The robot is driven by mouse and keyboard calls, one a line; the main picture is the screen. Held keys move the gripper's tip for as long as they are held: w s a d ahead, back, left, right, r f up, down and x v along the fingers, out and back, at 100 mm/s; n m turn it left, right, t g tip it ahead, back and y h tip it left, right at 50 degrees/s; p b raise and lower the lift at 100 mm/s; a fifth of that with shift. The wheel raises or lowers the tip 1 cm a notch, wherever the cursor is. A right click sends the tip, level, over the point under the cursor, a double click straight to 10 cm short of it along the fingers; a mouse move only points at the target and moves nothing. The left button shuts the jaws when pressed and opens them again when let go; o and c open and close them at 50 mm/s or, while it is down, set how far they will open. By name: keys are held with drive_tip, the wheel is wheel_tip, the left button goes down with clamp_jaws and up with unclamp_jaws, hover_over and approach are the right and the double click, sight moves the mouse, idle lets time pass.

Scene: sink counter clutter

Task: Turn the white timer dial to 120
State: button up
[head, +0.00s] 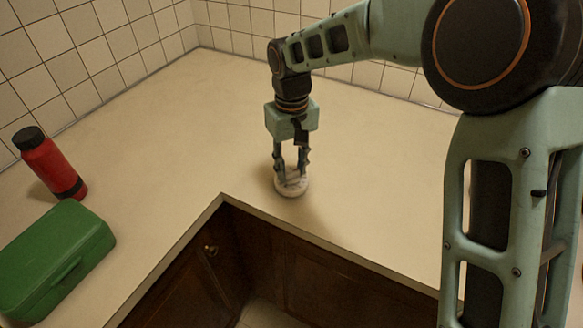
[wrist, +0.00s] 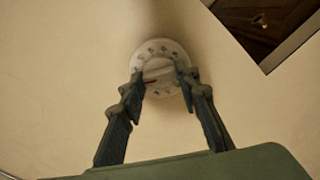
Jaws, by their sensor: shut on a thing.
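The white timer dial (head: 291,187) lies flat on the beige counter, close to the inner corner of its front edge. My gripper (head: 291,178) points straight down over it, with its two fingers shut on the dial's raised middle part. In the wrist view the dial (wrist: 160,47) shows a ring of dark marks and a small red pointer (wrist: 150,80) near the left finger. The marks are too small and blurred to read. My gripper's fingers (wrist: 163,78) cover parts of the dial's left and right sides.
A red bottle with a black cap (head: 50,163) and a green box (head: 52,262) stand on the counter at the left. The beige counter (head: 180,120) is clear around the dial. Its front edge drops to dark wooden cabinets (head: 310,275). Tiled walls close off the back.

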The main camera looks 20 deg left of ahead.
sight(292, 172)
drive_tip(key=shift+m, duration=1.2)
drive_tip(key=o, duration=1.2)
drive_tip(key=shift+c, duration=0.2)
wheel_tip(292, 172, up, 12)
